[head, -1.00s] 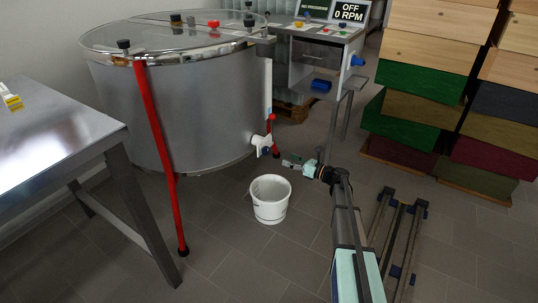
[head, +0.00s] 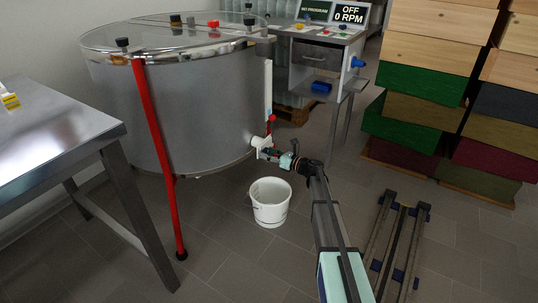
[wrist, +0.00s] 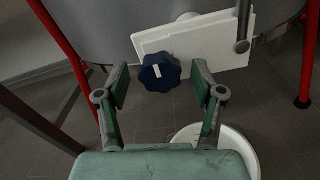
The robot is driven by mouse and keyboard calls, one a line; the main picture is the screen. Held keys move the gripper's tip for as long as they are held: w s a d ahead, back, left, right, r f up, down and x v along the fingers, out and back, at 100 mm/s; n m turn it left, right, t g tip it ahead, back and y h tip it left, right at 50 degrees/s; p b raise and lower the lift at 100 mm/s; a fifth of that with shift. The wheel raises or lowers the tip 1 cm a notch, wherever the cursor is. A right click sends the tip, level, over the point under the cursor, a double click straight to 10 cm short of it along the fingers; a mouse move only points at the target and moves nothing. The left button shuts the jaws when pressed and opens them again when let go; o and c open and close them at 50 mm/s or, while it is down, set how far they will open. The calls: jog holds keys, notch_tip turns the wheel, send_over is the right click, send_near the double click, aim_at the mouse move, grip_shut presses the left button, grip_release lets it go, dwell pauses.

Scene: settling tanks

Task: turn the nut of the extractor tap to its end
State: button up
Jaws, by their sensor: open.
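The extractor (head: 178,105) is a large steel drum on red legs. Its white tap (head: 261,142) sits low on the drum's right side. In the wrist view the tap's white plate (wrist: 232,45) is tilted, and the dark blue nut (wrist: 159,72) with a pale mark stands in front of it. My gripper (wrist: 160,88) is open. Its two green-padded fingers stand to the left and right of the nut, with a gap on both sides, and I see no contact. In the head view my gripper (head: 277,156) is right at the tap and hides the nut.
A white bucket (head: 270,203) stands on the floor below the tap; its rim shows in the wrist view (wrist: 246,140). A steel table (head: 50,145) is at the left. Stacked coloured boxes (head: 415,85) stand at the right. A control stand (head: 318,60) is behind.

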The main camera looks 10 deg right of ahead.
jog(key=c, duration=1.1)
jog(key=shift+c, duration=0.2)
jog(key=shift+n, duration=0.3)
jog(key=n, duration=0.3)
jog(key=n+b, duration=0.1)
jog(key=n, duration=0.4)
jog(key=n+b, duration=0.4)
jog(key=n, duration=0.2)
jog(key=shift+f, duration=0.15)
jog(key=shift+n+b, duration=0.9)
jog(key=shift+n, duration=0.8)
